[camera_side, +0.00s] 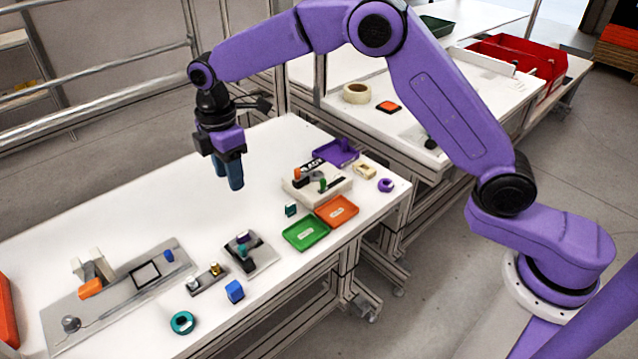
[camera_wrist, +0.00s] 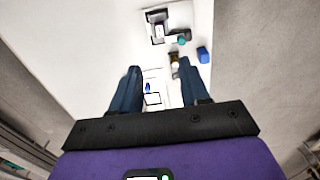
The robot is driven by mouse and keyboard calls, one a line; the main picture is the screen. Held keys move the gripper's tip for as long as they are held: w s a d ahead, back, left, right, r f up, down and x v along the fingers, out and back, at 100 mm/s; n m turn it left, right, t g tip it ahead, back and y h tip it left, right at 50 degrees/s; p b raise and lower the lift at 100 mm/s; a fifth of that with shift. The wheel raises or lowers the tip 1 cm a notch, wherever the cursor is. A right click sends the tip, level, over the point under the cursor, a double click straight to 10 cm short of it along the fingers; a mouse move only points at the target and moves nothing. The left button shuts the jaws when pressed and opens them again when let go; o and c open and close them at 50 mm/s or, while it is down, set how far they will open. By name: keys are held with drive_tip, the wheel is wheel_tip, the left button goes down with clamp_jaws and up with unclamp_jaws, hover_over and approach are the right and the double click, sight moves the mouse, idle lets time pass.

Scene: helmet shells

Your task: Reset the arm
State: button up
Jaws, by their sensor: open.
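My gripper (camera_side: 229,172) hangs from the purple arm above the white table (camera_side: 140,222), fingers pointing down. It is well clear of the tabletop and of the objects. In the wrist view its two dark blue fingers (camera_wrist: 158,85) stand wide apart with nothing between them at their own height; parts on the table show far below. No helmet shell can be made out in either view.
A grey plate (camera_side: 120,297) with an orange part lies at front left. Near it are a blue block (camera_side: 234,291), a teal ring (camera_side: 183,323) and a grey fixture (camera_side: 252,254). Green (camera_side: 306,234) and orange trays (camera_side: 337,212) sit at right. The table's back left is clear.

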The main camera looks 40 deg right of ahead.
drive_tip(key=s+d+r+m, duration=0.1)
drive_tip(key=s+d, duration=0.6)
drive_tip(key=s, duration=0.5)
drive_tip(key=s+d+r+m, duration=0.1)
drive_tip(key=s+d+m, duration=0.1)
drive_tip(key=s+d, duration=0.6)
drive_tip(key=s+d+r+m, duration=0.1)
drive_tip(key=s+d, duration=0.6)
drive_tip(key=s, duration=0.9)
drive_tip(key=shift+s+d+r+m, duration=0.25)
drive_tip(key=shift+r+m, duration=0.1)
drive_tip(key=shift+m, duration=0.35)
